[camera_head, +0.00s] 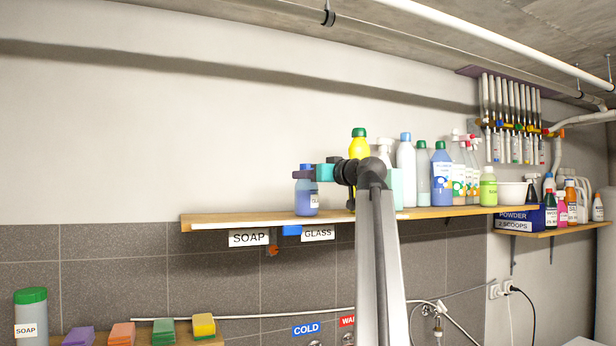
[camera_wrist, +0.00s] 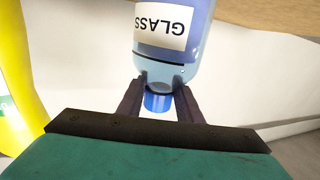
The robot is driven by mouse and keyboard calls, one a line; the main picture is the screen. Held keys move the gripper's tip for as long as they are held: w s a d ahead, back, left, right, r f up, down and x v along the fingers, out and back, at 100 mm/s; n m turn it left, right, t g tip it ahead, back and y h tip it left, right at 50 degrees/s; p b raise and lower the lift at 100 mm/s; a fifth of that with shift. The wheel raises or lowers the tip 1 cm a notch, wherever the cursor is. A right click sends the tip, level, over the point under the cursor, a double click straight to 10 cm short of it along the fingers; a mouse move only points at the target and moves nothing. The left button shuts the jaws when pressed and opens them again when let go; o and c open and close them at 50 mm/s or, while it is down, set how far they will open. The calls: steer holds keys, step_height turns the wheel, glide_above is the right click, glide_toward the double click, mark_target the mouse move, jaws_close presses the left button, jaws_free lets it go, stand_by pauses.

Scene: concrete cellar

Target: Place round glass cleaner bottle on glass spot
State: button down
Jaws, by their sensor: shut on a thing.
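The round glass cleaner bottle (camera_head: 307,200) is blue and upright, at the left part of the long wooden shelf (camera_head: 230,218). In the wrist view the bottle (camera_wrist: 178,50) appears upside down, with its GLASS label readable and its blue cap between the fingers. My gripper (camera_head: 307,172) is shut on its neck, reaching in from the right; its dark fingers (camera_wrist: 162,95) flank the neck. The glass spot's GLASS label (camera_head: 318,233) hangs on the shelf front, just below and slightly right of the bottle. I cannot tell whether the base touches the shelf.
A yellow bottle (camera_head: 359,146) with a green cap stands right of the held bottle, partly behind my arm. Several other bottles (camera_head: 442,172) fill the shelf farther right. The shelf left of the bottle, above the SOAP label (camera_head: 248,238), is bare. Sponges (camera_head: 163,330) lie below.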

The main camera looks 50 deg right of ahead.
stand_by(0.3)
steer(key=c, duration=1.3)
jaws_free()
steer(key=shift+o, duration=0.2)
steer(key=shift+s, duration=0.15)
steer(key=s+a+b, duration=0.1)
steer(key=s+b, duration=0.4)
steer(key=s, duration=0.6)
steer(key=shift+s+a, duration=0.25)
steer(key=shift+s, duration=0.1)
steer(key=shift+w, duration=0.1)
